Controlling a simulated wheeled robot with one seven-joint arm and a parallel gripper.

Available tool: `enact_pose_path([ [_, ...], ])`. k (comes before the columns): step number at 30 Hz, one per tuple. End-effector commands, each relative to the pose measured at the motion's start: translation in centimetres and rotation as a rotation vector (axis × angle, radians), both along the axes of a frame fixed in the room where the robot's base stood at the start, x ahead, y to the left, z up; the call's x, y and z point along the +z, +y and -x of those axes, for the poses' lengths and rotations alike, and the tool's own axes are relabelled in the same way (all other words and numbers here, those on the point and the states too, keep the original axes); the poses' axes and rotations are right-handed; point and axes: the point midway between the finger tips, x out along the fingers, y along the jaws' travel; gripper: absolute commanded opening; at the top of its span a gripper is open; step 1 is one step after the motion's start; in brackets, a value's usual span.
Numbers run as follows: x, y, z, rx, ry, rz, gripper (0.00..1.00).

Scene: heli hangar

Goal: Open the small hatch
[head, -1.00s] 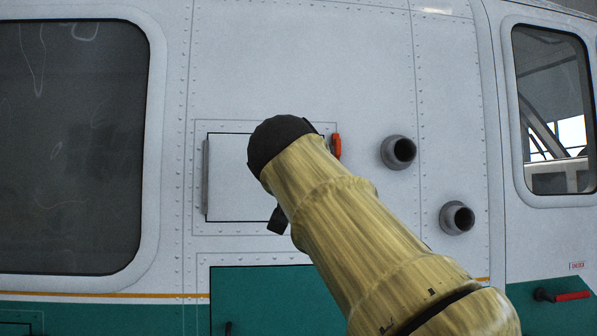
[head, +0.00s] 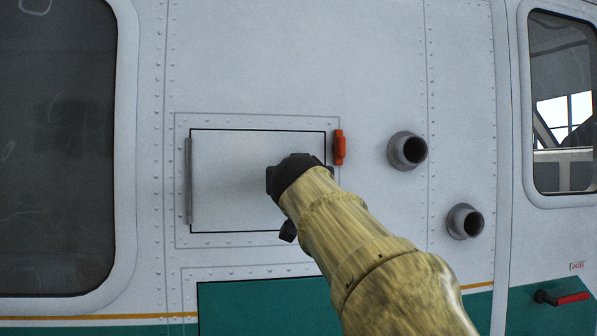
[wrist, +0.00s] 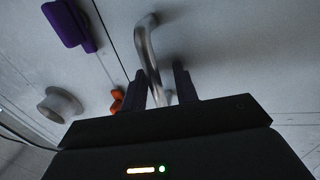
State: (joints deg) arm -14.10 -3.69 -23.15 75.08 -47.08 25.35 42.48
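The small hatch (head: 228,180) is a pale rectangular panel in the aircraft's side, lying flush in its frame, with a hinge strip (head: 188,181) along its left edge. An orange latch (head: 340,147) sits just right of its upper right corner; it also shows in the wrist view (wrist: 116,101). A bent metal handle (wrist: 148,48) stands out from the panel in the wrist view. My gripper (wrist: 162,76) is open, its dark fingers apart, with the handle's lower part appearing between them. I cannot tell whether they touch it. In the head view my arm hides the handle.
A purple block (wrist: 68,23) sits beyond the panel seam in the wrist view. Two pipe stubs (head: 407,150) (head: 465,221) stick out right of the hatch. A dark window (head: 55,150) is at left. A red handle (head: 562,298) is at lower right.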

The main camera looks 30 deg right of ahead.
Motion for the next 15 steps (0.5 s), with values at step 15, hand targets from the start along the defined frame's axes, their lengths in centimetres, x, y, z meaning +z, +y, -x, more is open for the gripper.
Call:
enact_pose_path([
  [15, -0.02, -0.17, 0.03, -0.002, -0.001, 0.000, 0.00],
])
